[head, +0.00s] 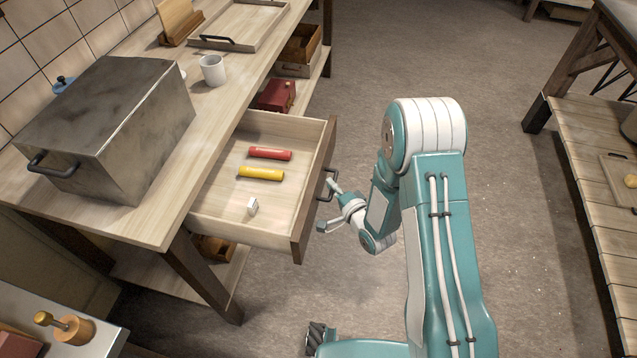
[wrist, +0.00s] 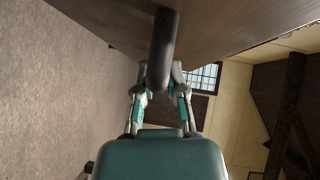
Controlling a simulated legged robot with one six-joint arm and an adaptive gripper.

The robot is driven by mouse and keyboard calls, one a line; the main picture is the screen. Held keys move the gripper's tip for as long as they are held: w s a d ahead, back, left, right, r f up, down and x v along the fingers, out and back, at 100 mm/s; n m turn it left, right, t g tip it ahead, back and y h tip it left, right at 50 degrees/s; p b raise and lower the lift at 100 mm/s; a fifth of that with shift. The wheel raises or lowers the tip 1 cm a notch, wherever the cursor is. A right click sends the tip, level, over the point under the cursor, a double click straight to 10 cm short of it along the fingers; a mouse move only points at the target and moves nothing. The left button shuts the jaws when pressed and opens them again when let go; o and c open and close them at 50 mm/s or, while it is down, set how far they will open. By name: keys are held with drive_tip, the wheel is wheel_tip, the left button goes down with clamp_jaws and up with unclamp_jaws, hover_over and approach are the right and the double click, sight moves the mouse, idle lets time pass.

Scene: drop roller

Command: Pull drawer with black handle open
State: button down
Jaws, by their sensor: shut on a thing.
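The wooden drawer (head: 287,212) stands pulled out from under the worktop in the head view, its inside in plain sight. Its black handle (head: 333,178) is on the dark brown front, and shows as a thick dark bar (wrist: 164,50) in the wrist view. My gripper (head: 328,206) is at the drawer front in the head view. In the wrist view its two fingers (wrist: 160,82) are shut on the handle. The exact contact is partly hidden behind the handle bar.
A red roller (head: 270,154), a yellow roller (head: 261,173) and a small white block (head: 252,206) lie in the drawer. A metal box (head: 110,125) and a white mug (head: 212,70) stand on the worktop (head: 150,225). Open floor (head: 480,50) lies to the right.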

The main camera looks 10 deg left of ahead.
drive_tip(key=shift+s+d+f, duration=0.1)
drive_tip(key=shift+d+f, duration=0.1)
drive_tip(key=shift+d, duration=0.1)
drive_tip(key=shift+a, duration=0.4)
drive_tip(key=c, duration=0.7)
unclamp_jaws()
drive_tip(key=shift+f, duration=0.1)
drive_tip(key=shift+d, duration=0.15)
drive_tip(key=shift+r, duration=0.2)
drive_tip(key=shift+s+d, duration=0.2)
drive_tip(key=shift+d, duration=0.1)
drive_tip(key=v, duration=1.1)
drive_tip(key=shift+s, duration=0.1)
